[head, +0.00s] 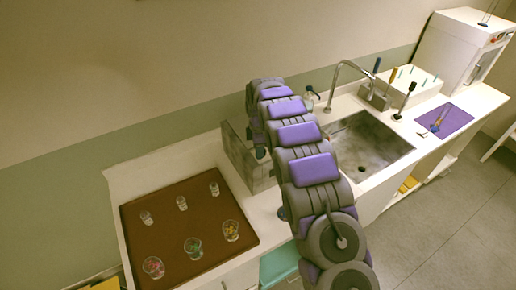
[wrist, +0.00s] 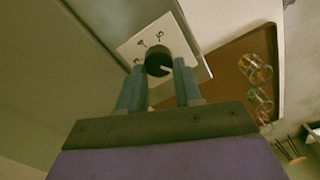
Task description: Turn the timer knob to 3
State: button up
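The timer knob (wrist: 158,60) is a dark round knob with a pale pointer line, in the wrist view. The line points to the lower right of the picture. It sits on a white plate (wrist: 128,48) with small dark marks, too small to read. My gripper (wrist: 160,68) has its two blue-grey fingers apart, with the knob at their tips, between them. Whether the fingers press on the knob cannot be told. In the head view my arm hides the gripper and the knob, beside a grey box (head: 240,158) on the counter.
A brown tray (head: 218,245) with several small glasses stands at the left. It also shows in the wrist view (wrist: 215,72). The sink (head: 372,146) is right of my arm, with a purple mat (head: 458,116) beyond. A wall runs behind the counter.

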jog(key=shift+w+d+r, duration=0.15)
jog(key=shift+w+d, duration=0.05)
jog(key=shift+d, duration=0.75)
jog(key=c, duration=0.3)
jog(key=shift+d, duration=0.1)
jog(key=shift+c, duration=0.7)
jog(key=shift+a, duration=0.3)
jog(key=shift+m, duration=0.3)
